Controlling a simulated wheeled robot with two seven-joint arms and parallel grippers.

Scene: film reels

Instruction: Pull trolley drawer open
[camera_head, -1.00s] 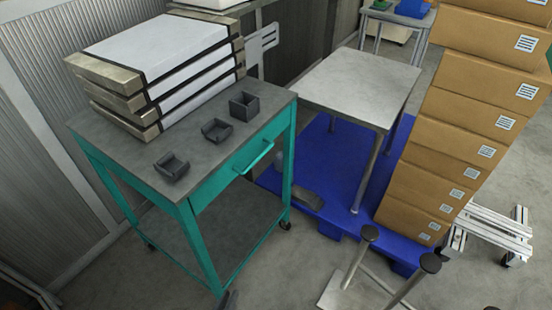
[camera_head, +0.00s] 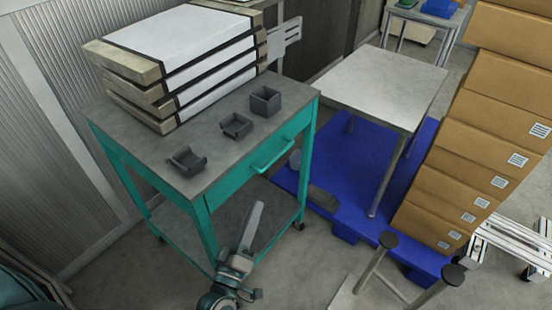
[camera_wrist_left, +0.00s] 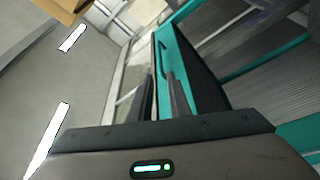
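A grey-topped trolley with a teal frame (camera_head: 205,228) stands left of centre in the head view. Its teal drawer front (camera_head: 292,136) looks flush with the frame, with a teal bar handle (camera_head: 272,155) on it. In the left wrist view the handle (camera_wrist_left: 162,52) runs along the teal front (camera_wrist_left: 180,55), ahead of the fingers. My left gripper (camera_head: 252,218) is below and in front of the handle, apart from it. The wrist view shows its two dark fingers (camera_wrist_left: 162,92) apart, with nothing held. My right gripper is not in view.
Several stacked cases (camera_head: 190,70) and three small dark bins, one of them here (camera_head: 265,101), sit on the trolley top. Right of it are a grey table (camera_head: 375,85), a blue pallet (camera_head: 345,165) and stacked cartons (camera_head: 480,125). Dark-topped posts (camera_head: 388,240) stand at front right.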

